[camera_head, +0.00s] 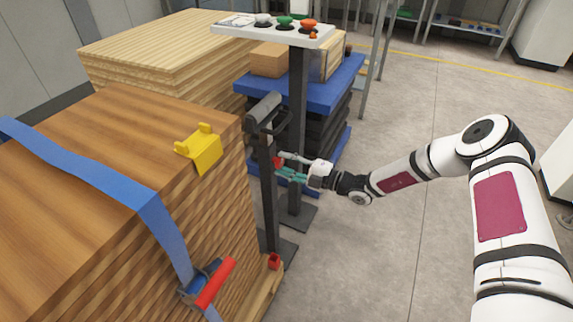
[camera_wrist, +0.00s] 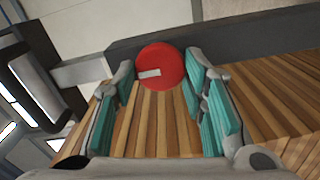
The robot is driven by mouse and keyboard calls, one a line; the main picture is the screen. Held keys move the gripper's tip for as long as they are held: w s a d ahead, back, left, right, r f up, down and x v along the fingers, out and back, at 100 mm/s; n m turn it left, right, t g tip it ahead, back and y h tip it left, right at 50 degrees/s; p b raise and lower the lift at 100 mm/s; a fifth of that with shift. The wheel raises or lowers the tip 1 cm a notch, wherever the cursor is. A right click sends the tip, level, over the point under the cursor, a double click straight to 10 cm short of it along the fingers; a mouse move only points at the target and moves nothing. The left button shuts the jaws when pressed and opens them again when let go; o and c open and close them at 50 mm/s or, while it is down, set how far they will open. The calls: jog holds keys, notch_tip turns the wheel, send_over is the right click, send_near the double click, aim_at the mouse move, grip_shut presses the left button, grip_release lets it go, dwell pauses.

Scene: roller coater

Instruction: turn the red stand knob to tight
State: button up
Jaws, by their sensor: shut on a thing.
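The red stand knob (camera_wrist: 165,64) is a round disc with a pale bar mark on its face. The mark lies nearly level, left of the knob's middle. In the head view the knob (camera_head: 277,162) is small, on the side of a dark upright stand (camera_head: 268,205). My gripper (camera_wrist: 160,74) has its teal-padded fingers on either side of the knob and is shut on it. The head view also shows my gripper (camera_head: 281,166) at the post, partly covering the knob. No tight or loose marking is readable.
A wood stack (camera_head: 110,150) with a blue strap (camera_head: 110,180) and yellow corner piece (camera_head: 203,149) stands left of the stand. A red-handled ratchet (camera_head: 215,284) sticks out lower down. Floor (camera_head: 400,260) to the right is clear.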

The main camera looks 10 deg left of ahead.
jog(key=o, duration=1.1)
jog(key=shift+o, duration=0.2)
jog(key=v, duration=1.2)
